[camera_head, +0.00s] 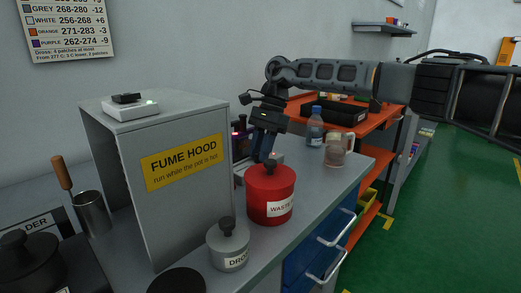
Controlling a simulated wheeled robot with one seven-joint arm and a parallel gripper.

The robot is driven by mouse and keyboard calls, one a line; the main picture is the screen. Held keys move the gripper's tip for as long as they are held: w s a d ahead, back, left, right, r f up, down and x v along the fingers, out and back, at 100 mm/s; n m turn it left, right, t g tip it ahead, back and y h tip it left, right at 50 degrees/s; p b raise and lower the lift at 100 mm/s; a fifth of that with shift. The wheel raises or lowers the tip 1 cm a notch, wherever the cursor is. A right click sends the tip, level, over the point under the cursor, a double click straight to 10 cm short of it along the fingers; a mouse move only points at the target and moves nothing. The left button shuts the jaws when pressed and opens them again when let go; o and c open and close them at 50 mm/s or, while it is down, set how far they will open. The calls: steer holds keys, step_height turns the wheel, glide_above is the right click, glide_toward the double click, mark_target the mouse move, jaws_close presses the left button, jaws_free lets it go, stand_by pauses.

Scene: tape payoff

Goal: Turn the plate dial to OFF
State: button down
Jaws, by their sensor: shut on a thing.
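The grey fume hood (165,113) stands close on the left, with a small switch box (130,107) on top. A grey dross pot (228,246) stands in front. A blue-capped bottle (315,128) and a jar (335,151) stand to the right.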

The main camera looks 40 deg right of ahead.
steer(key=c, duration=0.9)
jaws_free()
steer(key=shift+m, duration=0.3)
